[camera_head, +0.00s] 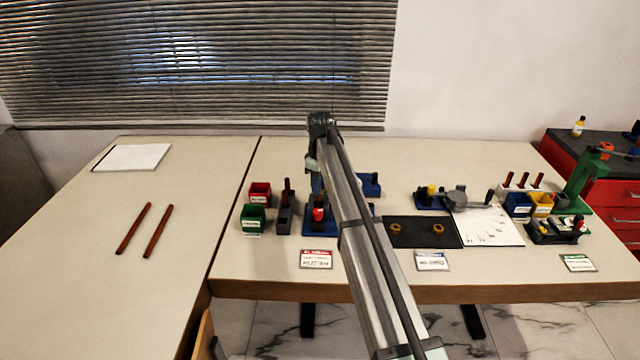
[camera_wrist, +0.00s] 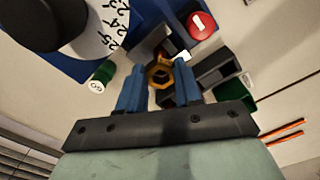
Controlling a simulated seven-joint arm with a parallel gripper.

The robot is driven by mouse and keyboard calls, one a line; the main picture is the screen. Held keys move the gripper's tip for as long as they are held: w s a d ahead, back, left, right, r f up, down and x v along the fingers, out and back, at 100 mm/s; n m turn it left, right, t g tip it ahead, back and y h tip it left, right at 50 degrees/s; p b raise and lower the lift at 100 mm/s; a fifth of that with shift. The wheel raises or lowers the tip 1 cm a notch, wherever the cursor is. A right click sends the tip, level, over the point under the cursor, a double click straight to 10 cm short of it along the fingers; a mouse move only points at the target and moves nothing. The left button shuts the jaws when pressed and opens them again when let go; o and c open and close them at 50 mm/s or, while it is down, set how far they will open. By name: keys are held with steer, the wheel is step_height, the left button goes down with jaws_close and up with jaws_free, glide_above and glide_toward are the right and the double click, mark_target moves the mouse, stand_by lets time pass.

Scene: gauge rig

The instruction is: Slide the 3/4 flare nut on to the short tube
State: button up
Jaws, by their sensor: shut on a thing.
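My gripper (camera_wrist: 160,82) has two blue fingers shut on a brass flare nut (camera_wrist: 160,73), held between the fingertips with its hole facing the wrist camera. In the head view the gripper and nut are mostly hidden behind my arm. Two more brass nuts, one on the left (camera_head: 395,228) and one on the right (camera_head: 438,229), lie on the black mat (camera_head: 415,243). A copper-coloured tube (camera_head: 287,187) stands upright in a grey block (camera_head: 285,216). I cannot tell which is the short tube.
A blue fixture with a red button (camera_wrist: 201,25) and a numbered white dial (camera_wrist: 108,28) are close to the gripper. Red (camera_head: 260,192) and green (camera_head: 252,220) bins stand left of the grey block. Two long copper tubes (camera_head: 134,228) (camera_head: 158,231) lie on the left table, otherwise largely clear.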

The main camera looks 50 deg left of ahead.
steer(key=shift+f, duration=0.8)
stand_by(0.6)
steer(key=o, duration=1.1)
step_height(320, 180, up, 14)
steer(key=shift+f, duration=0.1)
stand_by(0.7)
